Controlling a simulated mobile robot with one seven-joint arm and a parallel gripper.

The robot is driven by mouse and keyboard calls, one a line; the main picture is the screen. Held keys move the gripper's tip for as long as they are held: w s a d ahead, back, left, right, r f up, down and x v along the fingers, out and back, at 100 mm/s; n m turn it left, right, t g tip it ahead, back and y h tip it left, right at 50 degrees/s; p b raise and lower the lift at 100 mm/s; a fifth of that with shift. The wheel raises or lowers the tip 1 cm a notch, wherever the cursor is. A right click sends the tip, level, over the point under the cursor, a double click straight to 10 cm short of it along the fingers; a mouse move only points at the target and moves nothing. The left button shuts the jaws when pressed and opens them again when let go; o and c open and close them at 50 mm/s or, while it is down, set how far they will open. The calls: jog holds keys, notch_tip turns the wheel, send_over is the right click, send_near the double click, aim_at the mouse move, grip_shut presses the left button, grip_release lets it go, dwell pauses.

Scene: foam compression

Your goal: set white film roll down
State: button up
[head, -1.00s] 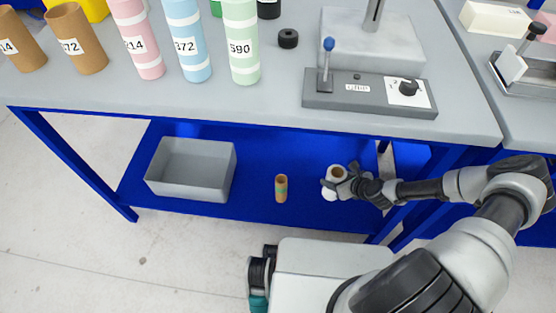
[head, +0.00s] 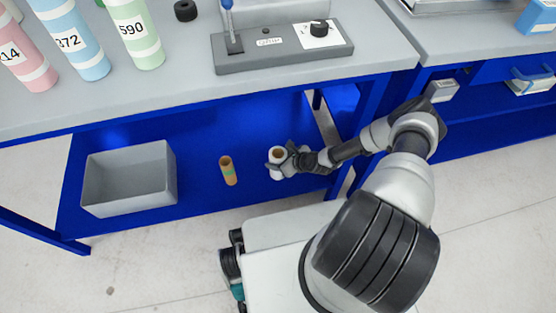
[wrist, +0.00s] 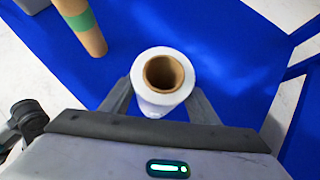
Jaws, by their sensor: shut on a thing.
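The white film roll (head: 277,158) with a brown core stands upright at the blue lower shelf (head: 200,200) of the bench. My gripper (head: 280,164) reaches in from the right and is shut on the roll. In the wrist view the roll (wrist: 163,72) sits between the two fingers of my gripper (wrist: 160,100), its open core facing the camera. The roll's base is mostly hidden, so I cannot tell whether it touches the shelf.
A brown tube with a green band (head: 228,171) stands left of the roll, and also shows in the wrist view (wrist: 82,25). A grey bin (head: 130,180) is at the shelf's left. The bench top (head: 190,90) overhangs above. Blue shelf is bare around the roll.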

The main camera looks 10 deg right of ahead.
jog(key=o, duration=1.5)
jog(key=shift+r, duration=0.2)
jog(key=p+v, duration=0.3)
jog(key=v, duration=0.8)
jog(key=shift+s+d+r, duration=0.2)
jog(key=shift+s+r, duration=0.05)
jog(key=shift+s, duration=0.05)
